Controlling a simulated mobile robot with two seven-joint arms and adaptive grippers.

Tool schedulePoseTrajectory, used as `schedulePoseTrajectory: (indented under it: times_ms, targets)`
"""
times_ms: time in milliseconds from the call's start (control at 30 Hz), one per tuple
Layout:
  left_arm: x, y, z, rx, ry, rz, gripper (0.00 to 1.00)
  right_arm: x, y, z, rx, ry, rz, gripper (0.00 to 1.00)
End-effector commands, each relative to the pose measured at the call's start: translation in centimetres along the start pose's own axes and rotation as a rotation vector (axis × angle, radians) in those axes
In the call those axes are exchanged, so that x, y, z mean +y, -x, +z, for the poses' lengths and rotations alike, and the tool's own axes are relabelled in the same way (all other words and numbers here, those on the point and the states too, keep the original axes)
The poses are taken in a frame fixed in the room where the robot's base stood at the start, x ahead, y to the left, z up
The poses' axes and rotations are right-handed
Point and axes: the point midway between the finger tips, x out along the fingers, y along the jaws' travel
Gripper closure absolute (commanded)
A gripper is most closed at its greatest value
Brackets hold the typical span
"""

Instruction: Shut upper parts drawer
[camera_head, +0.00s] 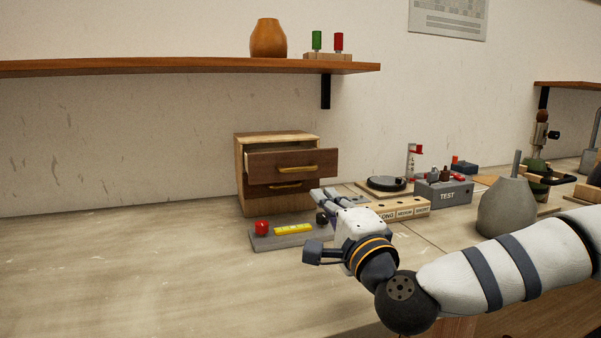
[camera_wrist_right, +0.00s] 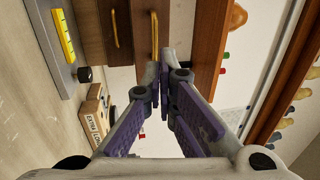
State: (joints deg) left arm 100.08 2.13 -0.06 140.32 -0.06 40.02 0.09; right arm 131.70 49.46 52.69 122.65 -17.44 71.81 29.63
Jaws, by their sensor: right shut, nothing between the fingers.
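The small wooden parts cabinet (camera_head: 243,171) stands on the bench against the back wall. Its upper drawer (camera_head: 263,161) is pulled out, with a brass bar handle (camera_head: 298,169); the lower drawer (camera_head: 262,191) looks shut. In the right wrist view the upper drawer front (camera_wrist_right: 174,40) and its handle (camera_wrist_right: 154,35) lie just beyond the fingertips. My right gripper (camera_head: 318,194) is shut and empty, in front of the cabinet and below the upper drawer's right side; its fingertips (camera_wrist_right: 162,70) show together in the wrist view. I cannot tell whether they touch the drawer. My left gripper is not in view.
A grey tray (camera_head: 264,241) with a red knob and yellow piece lies in front of the cabinet. A labelled wooden block (camera_head: 403,209), TEST box (camera_head: 446,193) and grey cone-shaped body (camera_head: 505,212) stand right. A shelf (camera_head: 190,66) hangs above. The bench's left is clear.

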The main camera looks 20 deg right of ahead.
Motion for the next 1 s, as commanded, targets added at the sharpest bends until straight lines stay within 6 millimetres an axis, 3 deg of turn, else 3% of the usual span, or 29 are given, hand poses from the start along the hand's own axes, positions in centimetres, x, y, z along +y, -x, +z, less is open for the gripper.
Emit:
schedulePoseTrajectory:
  times_ms: [300,500,700,1000]
  targets:
    - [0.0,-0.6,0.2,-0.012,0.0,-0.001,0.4,0.3,-7.0,0.1,0.001,0.003,0.004,1.0]
    - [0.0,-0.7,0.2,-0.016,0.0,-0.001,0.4,0.3,-10.2,0.1,-0.001,0.002,0.004,1.0]
    - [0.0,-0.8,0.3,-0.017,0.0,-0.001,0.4,0.2,-11.2,0.1,-0.002,0.001,0.003,1.0]
    - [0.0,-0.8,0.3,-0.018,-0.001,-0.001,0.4,0.2,-11.3,0.1,-0.003,0.002,0.004,1.0]
